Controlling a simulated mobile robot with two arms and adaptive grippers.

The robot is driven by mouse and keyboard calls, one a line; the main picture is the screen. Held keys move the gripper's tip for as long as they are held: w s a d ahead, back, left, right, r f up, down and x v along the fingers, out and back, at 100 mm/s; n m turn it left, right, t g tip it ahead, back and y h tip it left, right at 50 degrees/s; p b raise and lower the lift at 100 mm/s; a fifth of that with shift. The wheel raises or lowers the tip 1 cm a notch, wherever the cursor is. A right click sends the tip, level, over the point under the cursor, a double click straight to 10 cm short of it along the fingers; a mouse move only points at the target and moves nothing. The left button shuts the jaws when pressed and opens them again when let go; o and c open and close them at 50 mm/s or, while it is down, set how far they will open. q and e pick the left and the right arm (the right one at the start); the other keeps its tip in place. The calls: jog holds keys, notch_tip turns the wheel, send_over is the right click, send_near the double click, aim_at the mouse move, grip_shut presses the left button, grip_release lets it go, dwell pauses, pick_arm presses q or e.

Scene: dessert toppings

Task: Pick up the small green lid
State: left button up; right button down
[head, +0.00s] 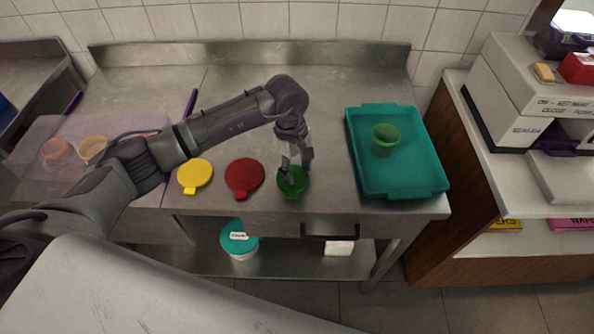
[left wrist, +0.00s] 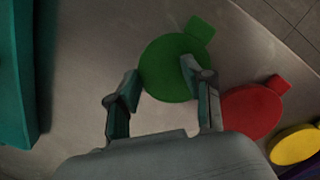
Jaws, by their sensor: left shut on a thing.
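The small green lid (head: 300,187) is at the front of the steel counter, right of the red lid (head: 244,175). It is round with a small tab. My left gripper (head: 288,168) reaches down onto it from above and is shut on it. In the left wrist view the green lid (left wrist: 165,62) shows at the fingertips of the left gripper (left wrist: 160,76), and one finger covers part of its edge. I cannot tell whether the lid is clear of the counter. My right gripper is not in view.
A yellow lid (head: 195,174) lies left of the red one. A teal tray (head: 425,178) with a green cup (head: 385,140) stands to the right. Orange cups (head: 93,149) sit at the left in a clear container. A teal-lidded tub (head: 239,242) is on the lower shelf.

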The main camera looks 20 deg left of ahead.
aim_at(301, 178)
pick_arm(q)
jog(key=shift+r, duration=0.3)
grip_shut()
jog(key=r, duration=0.1)
jog(key=r+b, duration=0.1)
jog(key=b, duration=0.1)
jog(key=shift+s+d+r, duration=0.1)
jog(key=shift+d+r, duration=0.15)
jog(key=shift+r, duration=0.15)
jog(key=s+d+r+b, duration=0.3)
jog(key=d+r, duration=0.3)
jog(key=d, duration=0.4)
jog(key=shift+s+d+r, duration=0.2)
jog(key=shift+s+r, duration=0.2)
jog(key=shift+s, duration=0.05)
jog(key=shift+c, duration=1.7)
grip_release()
jog(key=o, duration=1.5)
jog(key=r, duration=0.4)
jog(key=a+r, duration=0.1)
jog(key=r, duration=0.3)
jog(key=w+r, duration=0.1)
jog(key=r, duration=0.3)
jog(key=shift+a, duration=0.3)
